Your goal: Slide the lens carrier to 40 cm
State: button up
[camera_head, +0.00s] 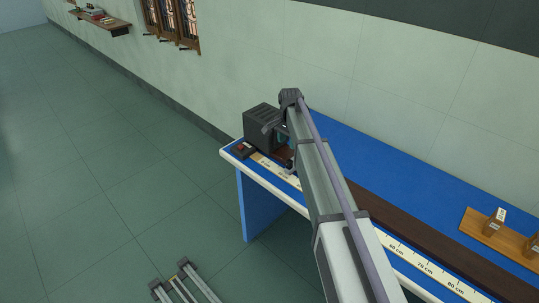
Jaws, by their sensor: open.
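A dark brown rail (420,226) runs along the blue bench. A pale centimetre scale (425,268) lies along its front side; 60, 70 and 80 cm are readable at the right. My arm crosses the middle of the scale and hides the 40 cm mark. A small bluish piece (283,140), perhaps the lens of the carrier, shows at the left end beside my arm, mostly hidden. My gripper (271,127) is small and partly hidden there, in front of the black box. It is open; I cannot tell whether it touches the carrier.
A black box (258,119) stands at the bench's left end, with a small dark device with a red spot (241,150) near the corner. A wooden board with blocks (513,240) lies at the right. The wall is close behind the bench. The floor (120,190) at left is open.

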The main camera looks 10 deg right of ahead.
aim_at(290, 161)
jog(key=shift+s+d+r, duration=0.25)
jog(key=shift+s+d, duration=0.35)
jog(key=shift+s, duration=0.15)
notch_tip(290, 161, down, 11)
jog(key=b, duration=1.1)
jog(key=shift+w+a+f, duration=0.1)
jog(key=shift+w+a, duration=0.05)
jog(key=shift+c, duration=0.2)
grip_shut()
